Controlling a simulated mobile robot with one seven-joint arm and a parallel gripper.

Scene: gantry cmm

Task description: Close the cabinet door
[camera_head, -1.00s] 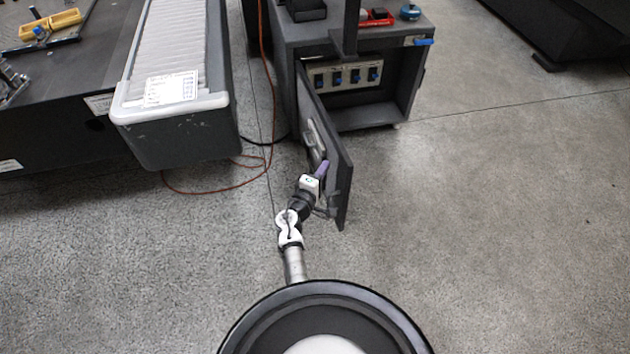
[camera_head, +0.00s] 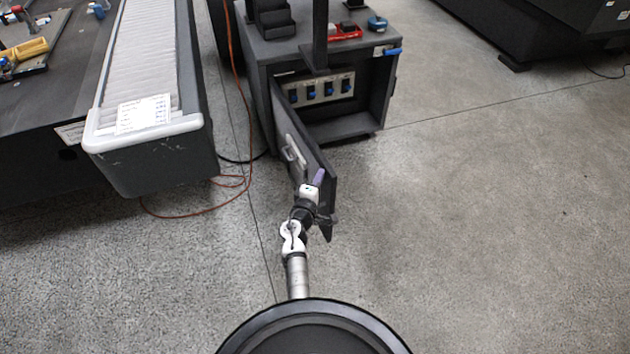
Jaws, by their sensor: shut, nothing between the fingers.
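The dark grey cabinet (camera_head: 259,62) stands at the upper middle. Its door (camera_head: 290,136) is hinged at the cabinet's left front edge and stands open, reaching out toward me. A light handle (camera_head: 293,157) is on the door's left, outer face. Inside the cabinet is a pale panel with several blue parts (camera_head: 321,90). My gripper (camera_head: 319,177) is at the outer face of the door, near its free end. I cannot tell whether it touches the door. Its fingers are small here and look together, with nothing seen between them.
A long grey covered machine part (camera_head: 150,157) stands at the left. A red cable (camera_head: 190,213) lies on the floor between it and the cabinet. A red item and a blue item (camera_head: 377,23) sit on the cabinet top. The floor (camera_head: 480,200) at the right is clear.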

